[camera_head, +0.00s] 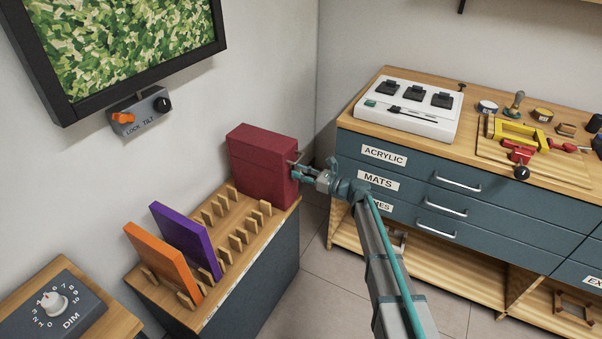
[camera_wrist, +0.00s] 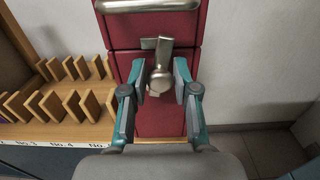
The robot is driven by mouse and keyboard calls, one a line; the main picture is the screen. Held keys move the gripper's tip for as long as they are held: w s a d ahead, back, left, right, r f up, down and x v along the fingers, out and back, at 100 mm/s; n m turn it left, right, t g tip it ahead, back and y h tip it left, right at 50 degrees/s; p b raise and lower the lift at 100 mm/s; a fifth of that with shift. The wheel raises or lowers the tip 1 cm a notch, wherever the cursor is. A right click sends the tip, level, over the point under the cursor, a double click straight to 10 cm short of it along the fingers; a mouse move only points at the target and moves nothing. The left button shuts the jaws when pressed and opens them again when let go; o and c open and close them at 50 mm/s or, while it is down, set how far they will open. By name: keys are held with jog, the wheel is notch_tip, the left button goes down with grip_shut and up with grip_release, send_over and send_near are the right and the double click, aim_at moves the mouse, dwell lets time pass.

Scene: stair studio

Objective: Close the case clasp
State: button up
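The dark red case (camera_head: 262,160) stands upright at the far end of a slotted wooden rack. Its narrow front also shows in the wrist view (camera_wrist: 120,35). The metal clasp (camera_wrist: 161,62) sits on that front, across the seam between the upper and lower parts; its lever hangs down. My gripper (camera_wrist: 160,75) is open, with one fingertip on each side of the clasp lever. Whether the fingers touch the lever I cannot tell. In the head view my gripper (camera_head: 299,172) is at the case's right side, and the clasp is mostly hidden there.
The rack (camera_head: 262,232) holds wooden dividers, a purple panel (camera_head: 185,240) and an orange panel (camera_head: 160,262). A metal handle (camera_wrist: 146,5) is above the clasp. A blue drawer cabinet (camera_head: 450,190) with tools on top stands to the right. Floor is clear between them.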

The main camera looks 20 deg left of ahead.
grip_shut()
jog(key=shift+s+f+n+b, duration=0.25)
jog(key=shift+n+b, duration=0.55)
jog(key=shift+b, duration=0.4)
jog(key=shift+s+r+n, duration=0.1)
jog(key=shift+r+n, duration=0.15)
jog(key=shift+n, duration=0.35)
jog(key=o, duration=0.5)
grip_release()
jog(key=shift+o, duration=0.2)
jog(key=s+d, duration=0.1)
jog(key=d, duration=1)
jog(key=shift+s+d, duration=0.3)
jog(key=shift+d, duration=0.1)
